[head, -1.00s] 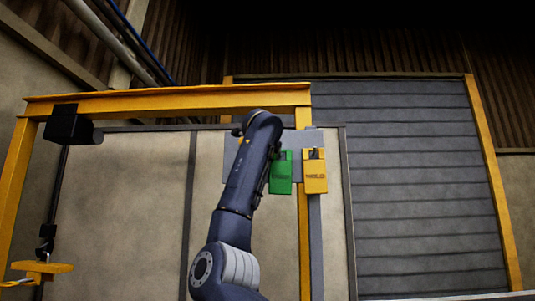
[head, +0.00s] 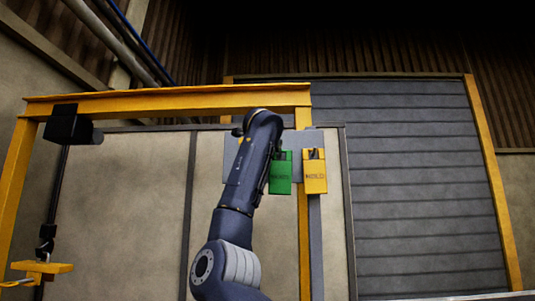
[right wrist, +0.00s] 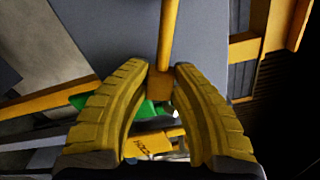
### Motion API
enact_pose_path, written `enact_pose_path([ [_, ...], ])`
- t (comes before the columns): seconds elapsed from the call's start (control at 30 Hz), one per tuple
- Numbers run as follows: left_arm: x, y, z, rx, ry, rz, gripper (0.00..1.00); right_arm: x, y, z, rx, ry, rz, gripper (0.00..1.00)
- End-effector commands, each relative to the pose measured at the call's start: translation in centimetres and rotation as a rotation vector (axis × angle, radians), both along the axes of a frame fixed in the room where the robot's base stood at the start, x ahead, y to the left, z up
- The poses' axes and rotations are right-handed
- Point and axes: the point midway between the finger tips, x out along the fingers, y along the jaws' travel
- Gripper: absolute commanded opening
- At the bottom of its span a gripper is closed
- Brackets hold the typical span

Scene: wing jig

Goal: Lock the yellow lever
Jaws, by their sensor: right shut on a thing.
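In the right wrist view the yellow lever (right wrist: 168,35) is a thin bar running down from the top edge to a small block between my fingertips. My right gripper (right wrist: 160,75) is shut on this lever, with one ridged yellow finger on each side. In the head view my right arm reaches up to the grey panel (head: 232,158) and hides the lever and the gripper. My left gripper is in neither view.
A green box (head: 281,175) and a yellow lettered box (head: 314,178) hang on the panel, close to the right of my arm. A yellow frame (head: 170,103) spans above. A dark hanging device (head: 72,127) is at the left. A grey shutter (head: 410,180) stands behind.

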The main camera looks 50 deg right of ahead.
Motion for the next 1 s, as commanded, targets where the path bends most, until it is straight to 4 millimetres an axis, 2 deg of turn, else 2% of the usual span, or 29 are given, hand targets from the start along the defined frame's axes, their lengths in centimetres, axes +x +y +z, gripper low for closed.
enact_pose_path([
  [0.33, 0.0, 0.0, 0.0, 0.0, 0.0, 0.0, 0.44, -0.6, -0.4, 2.7, -0.168, 0.232, 0.0, 0.0],
  [0.77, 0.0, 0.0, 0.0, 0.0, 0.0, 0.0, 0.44, -0.6, -0.5, 3.1, -0.195, 0.27, 0.0, 0.0],
  [0.8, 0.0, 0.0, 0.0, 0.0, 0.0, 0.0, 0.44, -0.6, -0.5, 3.1, -0.195, 0.27, 0.0, 0.3],
  [0.97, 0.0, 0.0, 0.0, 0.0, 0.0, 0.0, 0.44, -0.6, -0.5, 3.1, -0.194, 0.269, 0.0, 0.48],
  [1.0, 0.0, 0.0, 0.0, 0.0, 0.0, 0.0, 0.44, -0.6, -0.5, 3.1, -0.194, 0.269, 0.0, 0.49],
])
